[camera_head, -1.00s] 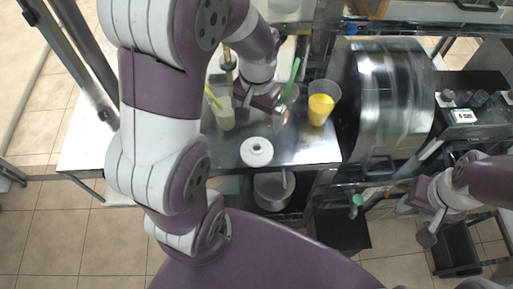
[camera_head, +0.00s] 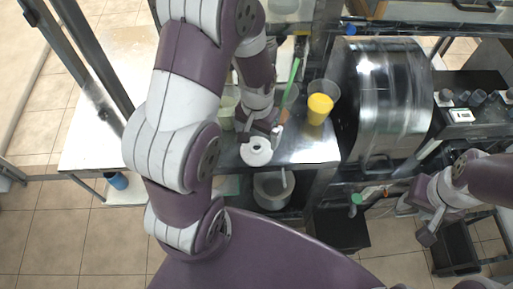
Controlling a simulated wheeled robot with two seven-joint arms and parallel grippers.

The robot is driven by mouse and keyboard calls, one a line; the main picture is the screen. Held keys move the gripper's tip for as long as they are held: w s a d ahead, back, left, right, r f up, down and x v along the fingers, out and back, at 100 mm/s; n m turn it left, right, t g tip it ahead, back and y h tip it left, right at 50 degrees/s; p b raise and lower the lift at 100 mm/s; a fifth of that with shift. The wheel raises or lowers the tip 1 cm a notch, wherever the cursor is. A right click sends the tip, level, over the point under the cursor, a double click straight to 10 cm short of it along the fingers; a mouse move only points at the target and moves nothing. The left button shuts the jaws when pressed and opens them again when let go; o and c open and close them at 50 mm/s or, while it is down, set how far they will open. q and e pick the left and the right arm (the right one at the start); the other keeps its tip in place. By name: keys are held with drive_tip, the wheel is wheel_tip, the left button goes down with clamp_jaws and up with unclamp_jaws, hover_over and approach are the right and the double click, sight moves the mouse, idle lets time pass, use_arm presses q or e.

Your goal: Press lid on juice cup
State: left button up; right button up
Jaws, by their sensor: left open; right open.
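A cup of orange-yellow juice (camera_head: 319,108) stands on the steel counter (camera_head: 313,150), beside the metal drum. A white round lid-like piece with a dark centre hole (camera_head: 256,152) lies near the counter's front edge. My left gripper (camera_head: 261,133) is open, pointing down just behind and over the white piece; whether it touches it I cannot tell. A pale cup (camera_head: 226,110) is partly hidden by my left arm. My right gripper (camera_head: 428,218) is open and empty at the right, away from the counter.
A shiny metal drum machine (camera_head: 385,100) stands right of the juice cup. A steel pot (camera_head: 272,190) sits on the shelf below the counter. Small containers and a display (camera_head: 463,116) are at the far right. A black bin (camera_head: 340,230) stands below.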

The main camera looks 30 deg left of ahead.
sight(257, 145)
use_arm(q)
drive_tip(key=f, duration=0.2)
drive_tip(key=f+p, duration=0.1)
drive_tip(key=shift+s+d+f, duration=0.15)
drive_tip(key=shift+s+f, duration=0.2)
drive_tip(key=shift+f, duration=0.65)
drive_tip(key=c, duration=0.6)
